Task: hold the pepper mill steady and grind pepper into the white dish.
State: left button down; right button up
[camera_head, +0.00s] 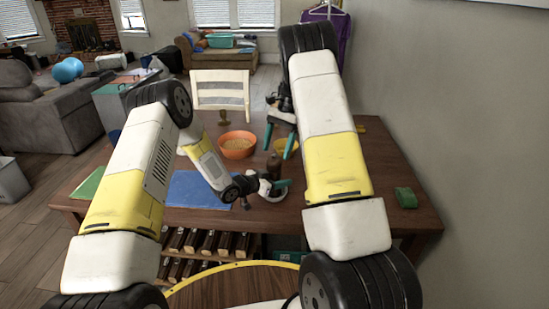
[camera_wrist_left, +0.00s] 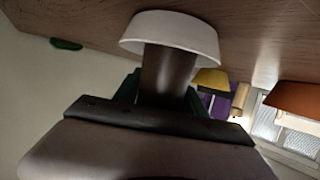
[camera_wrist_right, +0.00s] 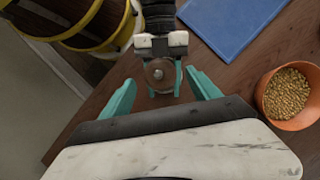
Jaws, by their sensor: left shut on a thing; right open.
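The dark brown pepper mill (camera_head: 274,168) stands upright between the fingers of my left gripper (camera_head: 276,185), which is shut on it. In the left wrist view, which is upside down, the mill body (camera_wrist_left: 168,72) shows in front of the white dish (camera_wrist_left: 170,32). In the head view the white dish (camera_head: 268,197) is partly hidden by my left gripper. My right gripper (camera_head: 280,153) is open and empty above the mill. In the right wrist view the mill's round top with its knob (camera_wrist_right: 158,74) shows between the spread teal fingers, apart from them.
An orange bowl of grain (camera_head: 238,154) and a yellow bowl (camera_head: 279,146) stand behind the mill. A blue mat (camera_head: 198,191) lies to the left and a green sponge (camera_head: 405,198) to the right. A white chair (camera_head: 221,87) stands at the table's far side.

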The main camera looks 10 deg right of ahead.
jog(key=v, duration=0.7)
jog(key=shift+r, duration=0.3)
jog(key=shift+w+d, duration=0.1)
jog(key=shift+d, duration=0.05)
pick_arm(q)
jog(key=c, duration=0.6)
grip_release()
jog(key=o, duration=0.6)
jog(key=shift+a, duration=0.1)
